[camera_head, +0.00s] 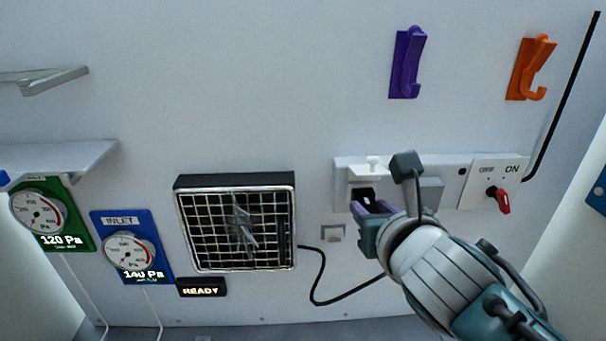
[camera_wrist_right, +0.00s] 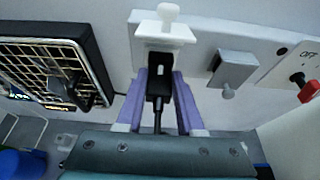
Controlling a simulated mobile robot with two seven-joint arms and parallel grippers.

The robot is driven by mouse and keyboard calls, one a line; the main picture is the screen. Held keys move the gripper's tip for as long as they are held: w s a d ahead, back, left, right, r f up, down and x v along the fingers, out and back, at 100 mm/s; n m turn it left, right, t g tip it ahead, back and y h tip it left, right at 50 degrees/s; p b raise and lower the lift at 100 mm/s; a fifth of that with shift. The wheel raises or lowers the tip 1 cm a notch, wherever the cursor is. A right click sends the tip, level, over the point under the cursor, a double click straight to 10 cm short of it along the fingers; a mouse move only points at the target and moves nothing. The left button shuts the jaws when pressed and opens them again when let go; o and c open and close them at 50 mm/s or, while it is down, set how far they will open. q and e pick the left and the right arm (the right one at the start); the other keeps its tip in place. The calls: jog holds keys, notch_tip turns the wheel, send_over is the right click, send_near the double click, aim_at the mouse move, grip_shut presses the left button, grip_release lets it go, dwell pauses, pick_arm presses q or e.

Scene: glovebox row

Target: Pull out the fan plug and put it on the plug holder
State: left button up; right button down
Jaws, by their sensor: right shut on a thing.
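The fan (camera_head: 238,228) is a square grilled unit on the wall, its black cord (camera_head: 322,275) running right toward my right gripper. The black fan plug (camera_head: 363,194) is at the outlet under a raised white flap (camera_head: 372,166). My right gripper (camera_head: 374,208) has its purple fingers shut on the plug; the right wrist view shows the plug (camera_wrist_right: 159,82) between the fingers (camera_wrist_right: 158,95). I cannot tell how deep the plug sits. A small pale bracket (camera_head: 333,234) on the wall left of the gripper may be the plug holder. My left gripper is not in view.
A grey-covered outlet (camera_head: 431,192) and a red ON switch (camera_head: 503,200) are right of the plug. Purple (camera_head: 407,62) and orange (camera_head: 530,68) hooks hang above. Gauges (camera_head: 131,249) and a shelf (camera_head: 60,160) are at left. The wall above the fan is clear.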

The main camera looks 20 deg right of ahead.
jog(key=shift+s+a+p, duration=0.2)
jog(key=shift+s, duration=0.45)
jog(key=shift+s+a+p, duration=0.15)
jog(key=shift+s+p, duration=0.05)
jog(key=shift+s, duration=0.45)
jog(key=shift+s, duration=0.15)
dwell(0.3)
jog(key=shift+s+a+p, duration=0.1)
jog(key=shift+s+a, duration=0.1)
jog(key=shift+s, duration=0.6)
jog(key=shift+s+a+p, duration=0.15)
jog(key=shift+s+a, duration=0.1)
jog(key=shift+s, duration=0.5)
jog(key=shift+s+a+p, duration=0.1)
jog(key=shift+s+a, duration=0.1)
jog(key=shift+s, duration=0.6)
